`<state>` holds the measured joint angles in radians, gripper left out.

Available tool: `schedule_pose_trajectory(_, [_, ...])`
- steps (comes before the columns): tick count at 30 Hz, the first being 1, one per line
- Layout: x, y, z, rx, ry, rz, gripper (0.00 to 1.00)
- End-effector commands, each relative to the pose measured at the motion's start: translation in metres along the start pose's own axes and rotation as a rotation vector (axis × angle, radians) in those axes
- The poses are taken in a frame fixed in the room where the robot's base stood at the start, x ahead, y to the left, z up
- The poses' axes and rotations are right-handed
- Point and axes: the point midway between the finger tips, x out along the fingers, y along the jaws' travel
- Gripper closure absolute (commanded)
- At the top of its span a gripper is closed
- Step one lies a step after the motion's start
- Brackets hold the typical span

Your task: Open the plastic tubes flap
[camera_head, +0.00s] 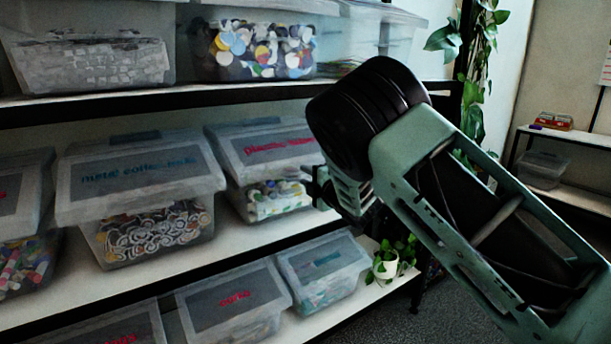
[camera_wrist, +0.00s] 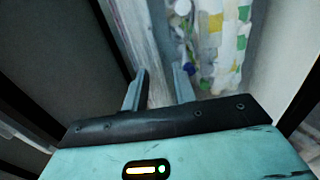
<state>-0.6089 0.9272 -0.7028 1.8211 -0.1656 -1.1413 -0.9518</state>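The plastic tubes bin (camera_head: 270,199) is a clear box with red lettering on its sloping grey flap (camera_head: 262,146). It stands at the right end of the middle shelf, and its flap looks closed. White, green and yellow pieces show through its wall, also in the wrist view (camera_wrist: 217,45). My gripper (camera_head: 312,185) is at the bin's right front, close to the lid's edge. In the wrist view my gripper (camera_wrist: 160,70) has its two fingers apart, with a pale bin edge (camera_wrist: 130,35) running beside the left finger. I cannot tell whether they touch. My arm hides the bin's right side.
More bins, including one with red lettering (camera_head: 235,300), fill the lower shelf. A small potted plant (camera_head: 388,266) stands below my gripper. A tall plant (camera_head: 475,80) is behind my arm.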

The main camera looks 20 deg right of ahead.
Motion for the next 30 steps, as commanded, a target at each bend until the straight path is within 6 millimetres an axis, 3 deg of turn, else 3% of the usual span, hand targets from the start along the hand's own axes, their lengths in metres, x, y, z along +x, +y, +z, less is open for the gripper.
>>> schedule_pose_trajectory(4, [0.01,0.0,0.0,0.001,0.0,-0.001,0.73])
schedule_pose_trajectory(13, [0.011,0.0,0.0,0.001,-0.001,-0.001,0.73])
schedule_pose_trajectory(16, [0.011,0.0,0.0,0.001,-0.001,0.0,0.98])
schedule_pose_trajectory(17, [0.011,0.0,0.0,0.001,-0.001,-0.001,1.0])
schedule_pose_trajectory(25, [0.011,0.003,0.0,0.001,-0.001,-0.007,1.0])
schedule_pose_trajectory(30, [0.007,0.015,0.0,0.002,-0.001,-0.044,1.0])
